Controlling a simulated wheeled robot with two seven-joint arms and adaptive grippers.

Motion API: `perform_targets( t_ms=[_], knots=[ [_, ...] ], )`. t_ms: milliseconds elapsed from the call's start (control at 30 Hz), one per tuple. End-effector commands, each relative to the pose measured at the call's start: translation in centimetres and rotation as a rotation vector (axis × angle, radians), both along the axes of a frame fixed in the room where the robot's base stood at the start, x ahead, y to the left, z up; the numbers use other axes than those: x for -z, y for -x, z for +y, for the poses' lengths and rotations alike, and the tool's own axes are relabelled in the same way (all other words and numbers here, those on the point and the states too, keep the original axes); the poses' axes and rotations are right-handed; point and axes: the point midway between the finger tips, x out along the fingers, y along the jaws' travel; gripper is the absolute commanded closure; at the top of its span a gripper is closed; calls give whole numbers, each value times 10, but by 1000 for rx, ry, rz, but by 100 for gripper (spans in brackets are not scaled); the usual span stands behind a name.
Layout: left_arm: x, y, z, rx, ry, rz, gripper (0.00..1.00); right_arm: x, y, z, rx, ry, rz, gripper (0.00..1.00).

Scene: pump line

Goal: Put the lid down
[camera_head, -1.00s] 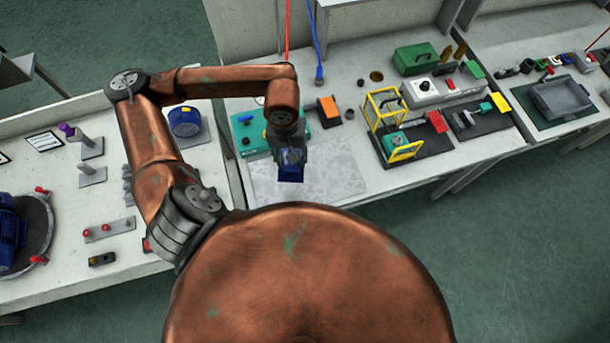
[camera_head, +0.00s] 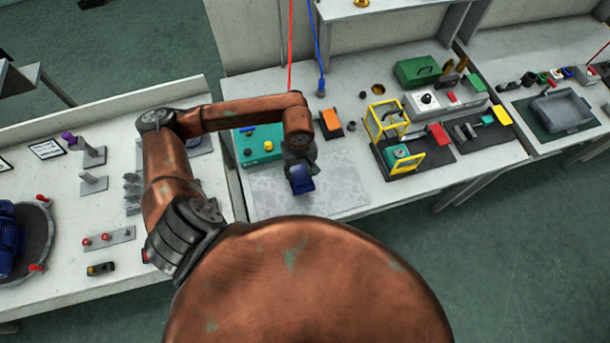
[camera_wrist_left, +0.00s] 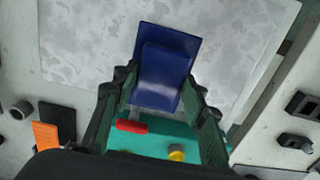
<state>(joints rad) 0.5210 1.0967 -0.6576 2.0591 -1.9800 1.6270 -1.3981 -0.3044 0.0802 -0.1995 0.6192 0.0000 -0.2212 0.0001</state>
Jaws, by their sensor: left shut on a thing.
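The lid (camera_head: 303,184) is a dark blue flat plate with a raised block, and it is in my left gripper (camera_head: 299,165). In the left wrist view the lid (camera_wrist_left: 165,62) sits between the two fingers of the left gripper (camera_wrist_left: 160,88), which is shut on it. The lid is over the mottled light grey mat (camera_head: 343,185) on the middle bench. I cannot tell whether it touches the mat. My right gripper is not in view.
A teal panel (camera_head: 243,158) with coloured buttons lies behind the mat, partly hidden by my arm. An orange-faced block (camera_head: 330,120) stands beside it. A yellow frame (camera_head: 386,120) on a dark base is to the right. The mat's right part is bare.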

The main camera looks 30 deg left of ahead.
Motion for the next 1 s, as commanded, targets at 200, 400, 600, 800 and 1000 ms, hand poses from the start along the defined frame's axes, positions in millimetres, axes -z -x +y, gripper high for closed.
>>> perform_targets(
  t_ms=[200,400,600,800,1000],
  knots=[
    [19,-16,-4,-1,1,1,85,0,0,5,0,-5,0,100],
    [35,-21,-6,0,1,3,85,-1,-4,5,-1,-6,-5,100],
    [57,-21,-5,1,0,0,85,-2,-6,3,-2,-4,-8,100],
    [57,-22,-5,1,-1,-1,85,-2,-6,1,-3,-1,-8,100],
    [60,-21,-5,1,0,0,58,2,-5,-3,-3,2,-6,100]
  ],
)
